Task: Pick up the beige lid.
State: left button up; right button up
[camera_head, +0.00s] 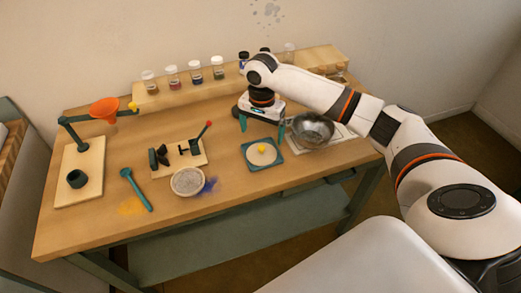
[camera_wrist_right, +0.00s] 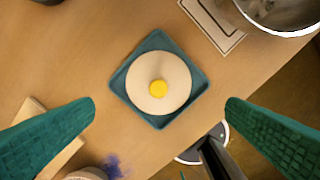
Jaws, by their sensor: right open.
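The beige lid (camera_head: 261,154) is a round disc with a yellow knob, lying on a square teal tray (camera_head: 247,161). In the right wrist view the lid (camera_wrist_right: 172,75) sits near the middle, on the tray (camera_wrist_right: 127,94). My right gripper (camera_head: 262,128) is open and empty. Its teal fingers point down above the table, behind the lid in the head view. In the right wrist view the gripper (camera_wrist_right: 160,106) has its fingertips wide apart, one on each side below the lid, touching nothing. My left gripper is not in view.
A metal bowl (camera_head: 312,130) stands close to the right of the tray. A bowl of grey powder (camera_head: 187,181) and a small tool stand (camera_head: 194,160) are to the left. A shelf (camera_head: 185,94) with several jars runs along the back. Bare wood surrounds the tray's front.

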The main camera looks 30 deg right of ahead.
aim_at(262, 147)
notch_tip(262, 147, down, 2)
jog(key=shift+w+f, duration=0.15)
jog(key=shift+f, duration=0.05)
notch_tip(262, 147, down, 2)
jog(key=shift+f+p, duration=0.2)
jog(key=shift+p, duration=0.3)
notch_tip(262, 147, down, 2)
jog(key=shift+f, duration=0.6)
jog(key=shift+c, duration=0.3)
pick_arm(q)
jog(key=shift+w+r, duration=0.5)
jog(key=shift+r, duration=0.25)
pick_arm(e)
jog(key=c, duration=0.7)
jog(key=shift+o, duration=0.2)
jog(key=shift+r, duration=0.1)
